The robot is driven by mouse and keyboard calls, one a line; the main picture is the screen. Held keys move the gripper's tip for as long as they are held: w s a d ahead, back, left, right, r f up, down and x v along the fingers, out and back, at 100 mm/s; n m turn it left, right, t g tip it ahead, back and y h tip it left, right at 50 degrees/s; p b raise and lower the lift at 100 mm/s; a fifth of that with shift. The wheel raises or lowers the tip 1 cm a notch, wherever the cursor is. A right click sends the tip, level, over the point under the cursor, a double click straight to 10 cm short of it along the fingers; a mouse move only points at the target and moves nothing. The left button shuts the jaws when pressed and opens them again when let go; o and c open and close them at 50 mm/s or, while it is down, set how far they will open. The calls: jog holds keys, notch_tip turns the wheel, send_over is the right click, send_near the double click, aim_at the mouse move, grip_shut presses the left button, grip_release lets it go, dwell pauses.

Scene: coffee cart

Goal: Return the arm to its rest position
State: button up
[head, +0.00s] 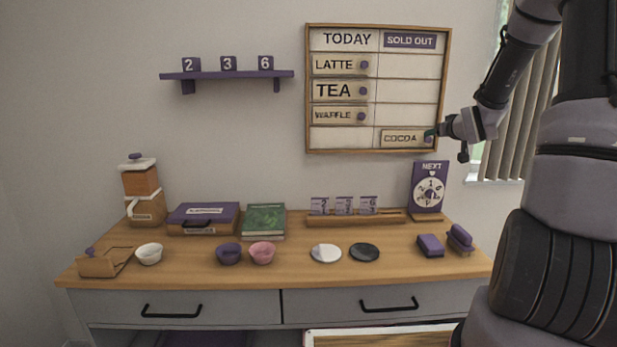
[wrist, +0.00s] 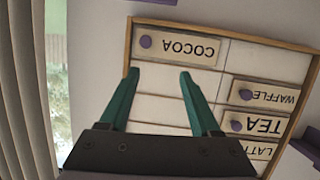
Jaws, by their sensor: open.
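My gripper (wrist: 159,75) is open and empty, its two teal fingers apart in front of the menu board (wrist: 170,104). In the head view my gripper (head: 432,134) is at the board's lower right edge, beside the COCOA plate (head: 402,138). That plate sits in the bottom row of the SOLD OUT column. It also shows upside down in the wrist view (wrist: 182,48), with its purple knob beyond the fingertips. The LATTE (head: 336,65), TEA (head: 334,90) and WAFFLE (head: 334,115) plates are in the TODAY column. My arm comes in from the right.
Below is a wooden counter (head: 295,270) with bowls, a grinder (head: 142,190), a purple case (head: 203,218), a green book (head: 264,221) and a NEXT dial (head: 430,190). A window with blinds (head: 510,130) is right of the board. A purple shelf (head: 227,75) is at left.

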jog(key=s+a+r+m+g+h, duration=0.1)
jog(key=s+a+r+g, duration=0.1)
jog(key=s+a+r, duration=0.35)
jog(key=s+a+r+m+g, duration=0.1)
jog(key=s+a+r+g, duration=0.15)
jog(key=s, duration=0.65)
jog(key=s+a+r+m+g+y, duration=0.1)
jog(key=s+a, duration=0.3)
jog(key=s, duration=0.7)
jog(key=s+a+r+m+g+y, duration=0.1)
jog(key=s+a, duration=0.4)
jog(key=s, duration=0.6)
jog(key=shift+s+r+g+y, duration=0.35)
jog(key=shift+r+g+y, duration=0.1)
jog(key=shift+y, duration=0.45)
